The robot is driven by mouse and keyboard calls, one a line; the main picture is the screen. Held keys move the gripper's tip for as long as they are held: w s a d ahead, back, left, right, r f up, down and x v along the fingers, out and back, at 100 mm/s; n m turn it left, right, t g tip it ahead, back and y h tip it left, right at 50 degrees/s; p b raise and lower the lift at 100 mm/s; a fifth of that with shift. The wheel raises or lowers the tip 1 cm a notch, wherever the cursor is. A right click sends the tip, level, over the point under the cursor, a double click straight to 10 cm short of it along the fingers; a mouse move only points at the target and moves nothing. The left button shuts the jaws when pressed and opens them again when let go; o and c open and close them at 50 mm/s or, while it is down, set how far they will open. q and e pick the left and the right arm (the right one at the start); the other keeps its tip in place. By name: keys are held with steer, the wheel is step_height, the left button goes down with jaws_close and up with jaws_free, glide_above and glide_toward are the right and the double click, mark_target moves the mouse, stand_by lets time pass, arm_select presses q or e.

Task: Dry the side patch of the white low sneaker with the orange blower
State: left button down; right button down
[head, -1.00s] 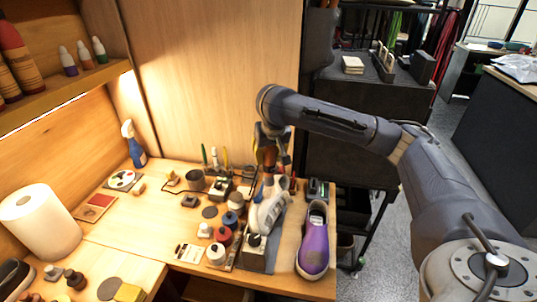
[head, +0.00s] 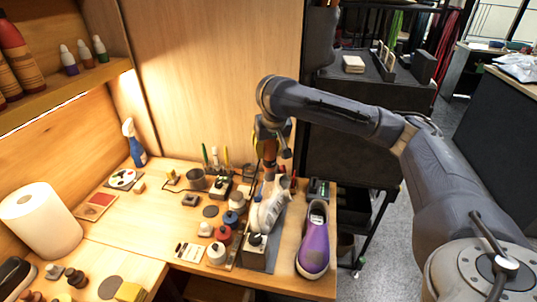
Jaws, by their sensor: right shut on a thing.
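The white low sneaker (head: 268,212) rests on a dark and grey stand near the right edge of the wooden bench, toe toward the front. My right gripper (head: 271,158) points down above the sneaker's rear end and is shut on the orange blower (head: 266,149). The blower is largely covered by the gripper, and its lower end is close to the sneaker's heel. I cannot tell whether the two touch. The sneaker's side patch is too small to make out. My left gripper is not in view.
A purple slip-on shoe (head: 313,241) stands right of the sneaker. Several pots and bottles, including a red one (head: 223,234), crowd its left. A paper towel roll (head: 40,222) and blue spray bottle (head: 134,146) stand further left. The bench's left middle is fairly clear.

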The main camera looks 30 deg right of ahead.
steer(key=shift+r, duration=2.45)
